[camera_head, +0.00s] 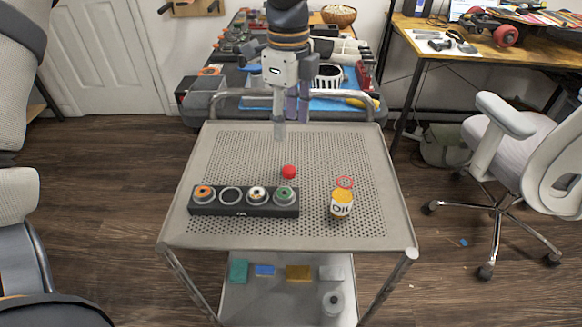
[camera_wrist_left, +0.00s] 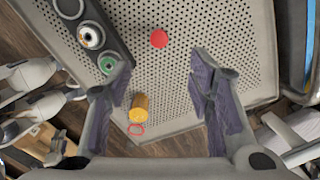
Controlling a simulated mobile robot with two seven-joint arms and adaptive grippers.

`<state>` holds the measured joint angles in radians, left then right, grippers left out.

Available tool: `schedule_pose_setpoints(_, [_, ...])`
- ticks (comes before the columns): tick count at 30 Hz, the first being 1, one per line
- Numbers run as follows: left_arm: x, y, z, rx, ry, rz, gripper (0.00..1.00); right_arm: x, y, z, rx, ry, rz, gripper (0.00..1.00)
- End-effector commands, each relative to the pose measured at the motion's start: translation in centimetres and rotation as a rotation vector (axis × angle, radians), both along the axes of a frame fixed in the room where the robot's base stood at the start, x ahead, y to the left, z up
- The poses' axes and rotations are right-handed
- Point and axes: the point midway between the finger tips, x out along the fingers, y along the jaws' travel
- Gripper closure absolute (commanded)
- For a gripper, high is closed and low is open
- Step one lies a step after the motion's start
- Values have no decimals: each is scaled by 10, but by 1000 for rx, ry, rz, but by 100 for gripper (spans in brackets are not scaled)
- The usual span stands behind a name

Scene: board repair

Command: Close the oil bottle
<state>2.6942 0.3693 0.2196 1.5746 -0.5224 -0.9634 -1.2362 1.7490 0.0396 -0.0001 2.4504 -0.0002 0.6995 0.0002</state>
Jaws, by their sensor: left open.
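The yellow oil bottle (camera_head: 341,205), labelled "Oil", stands at the right front of the perforated trolley top; it also shows in the left wrist view (camera_wrist_left: 140,106). A thin red ring (camera_head: 345,183) shows just above its top; I cannot tell whether they touch. A round red piece, seemingly the cap (camera_head: 289,172), lies apart on the trolley, left of and behind the bottle. It shows in the left wrist view (camera_wrist_left: 159,38) too. My left gripper (camera_head: 289,115) is open and empty over the far edge of the trolley. My right gripper is not in view.
A black holder (camera_head: 243,211) with several round parts in a row sits on the left front of the trolley top (camera_head: 290,241). The perforated surface around the red piece is clear. A cluttered workbench stands behind, and an office chair (camera_head: 520,150) at the right.

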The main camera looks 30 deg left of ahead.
Motion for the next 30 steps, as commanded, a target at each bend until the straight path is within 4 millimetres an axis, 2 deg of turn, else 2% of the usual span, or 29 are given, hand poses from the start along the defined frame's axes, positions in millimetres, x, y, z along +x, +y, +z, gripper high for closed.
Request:
schedule_pose_setpoints(6, [-2, 0, -41, 0, 10, 1, 52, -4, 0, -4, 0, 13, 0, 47])
schedule_pose_setpoints(10, [-1, 0, -61, 0, 6, 0, 52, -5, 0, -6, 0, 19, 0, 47])
schedule_pose_setpoints(13, [-1, 0, -68, 0, 4, 1, 52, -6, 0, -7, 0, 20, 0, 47])
schedule_pose_setpoints(23, [-1, 0, -71, 0, 3, 1, 52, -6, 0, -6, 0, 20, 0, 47])
schedule_pose_setpoints(30, [-4, 0, -110, 0, 6, 0, 52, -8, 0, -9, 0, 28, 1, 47])
